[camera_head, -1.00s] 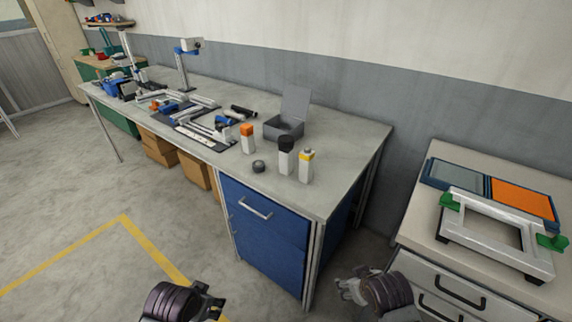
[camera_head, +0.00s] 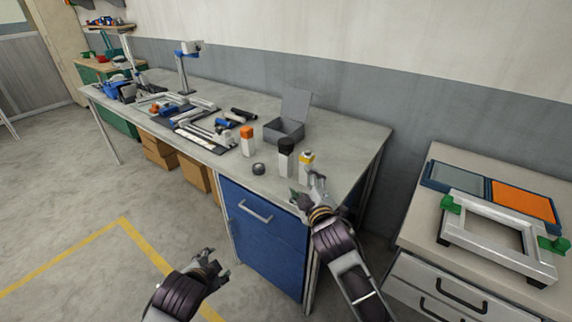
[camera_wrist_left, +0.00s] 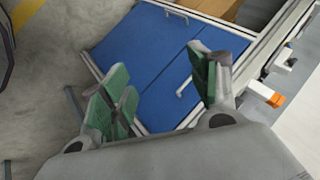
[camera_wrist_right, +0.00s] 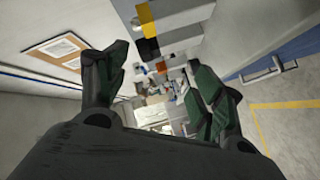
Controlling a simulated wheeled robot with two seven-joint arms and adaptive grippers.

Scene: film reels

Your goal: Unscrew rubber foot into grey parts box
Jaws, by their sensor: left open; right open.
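The grey parts box (camera_head: 283,131) stands on the workbench with its lid raised, near the wall. A silver frame (camera_head: 497,236) with green knobs lies on the right-hand cabinet. Small black feet show under it, one at its near left corner (camera_head: 443,241); I cannot tell whether one of these is the rubber foot. My right gripper (camera_head: 309,188) is open and empty at the bench's front right corner, close to the yellow-capped bottle. My left gripper (camera_head: 215,267) is open and empty in front of the blue drawer unit, lower than the bench top. Its green pads (camera_wrist_left: 165,95) stand apart.
Bottles with orange (camera_head: 247,141), black (camera_head: 286,158) and yellow (camera_head: 306,166) caps and a small dark round object (camera_head: 259,169) stand near the bench's front edge. Tools and rails lie farther left. Blue and orange panels (camera_head: 522,200) lie behind the frame.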

